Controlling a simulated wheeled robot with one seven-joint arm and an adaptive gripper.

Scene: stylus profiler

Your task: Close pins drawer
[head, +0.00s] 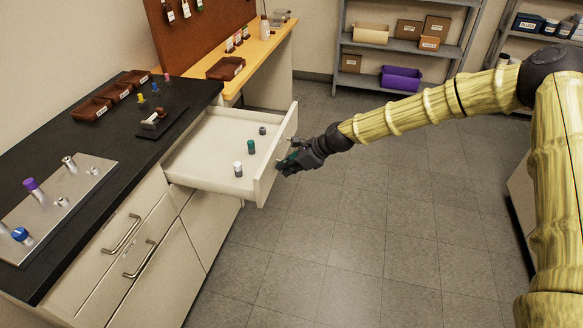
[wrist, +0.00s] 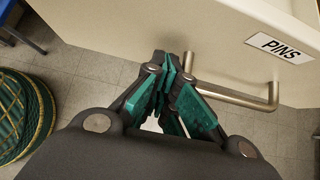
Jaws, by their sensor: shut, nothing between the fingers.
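The pins drawer (head: 212,148) is a white drawer pulled well out from under the black counter. Three small pins, one white (head: 238,169), one green (head: 251,146) and one grey (head: 262,130), stand inside it. In the wrist view its front (wrist: 215,30) carries a "PINS" label (wrist: 279,47) and a metal bar handle (wrist: 235,95). My gripper (head: 288,165) is at the outer face of the drawer front. In the wrist view its green-padded fingers (wrist: 172,75) are shut and empty, beside the left end of the handle. I cannot tell whether they touch it.
Closed drawers with bar handles (head: 121,235) lie left of the open one. The black counter (head: 120,130) holds a metal plate with pegs (head: 55,205) and brown trays (head: 92,108). The grey tiled floor (head: 340,240) in front is clear. A green woven basket (wrist: 22,115) shows in the wrist view.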

